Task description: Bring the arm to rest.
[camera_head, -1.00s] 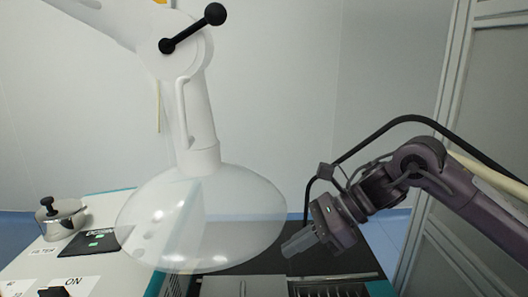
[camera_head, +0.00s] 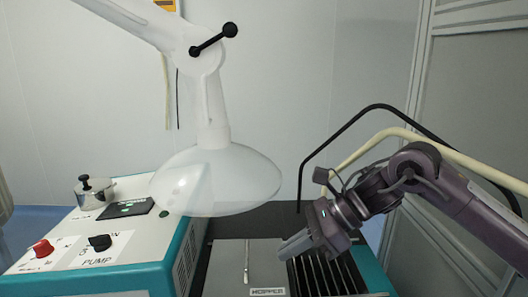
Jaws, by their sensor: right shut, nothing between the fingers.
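My right arm comes in from the right, and my right gripper (camera_head: 294,246) is at its end, pointing down and to the left. The gripper is shut and empty. It hangs over the dark top of the machine (camera_head: 265,222), near the slotted black section (camera_head: 318,275). I cannot tell how high it is above the surface. My left gripper is not in view.
A white extraction arm with a clear dome hood (camera_head: 217,182) hangs left of my gripper. The control panel carries a black PUMP knob (camera_head: 100,242), a red knob (camera_head: 42,248) and a metal lidded pot (camera_head: 95,192). A framed panel (camera_head: 470,130) stands at right.

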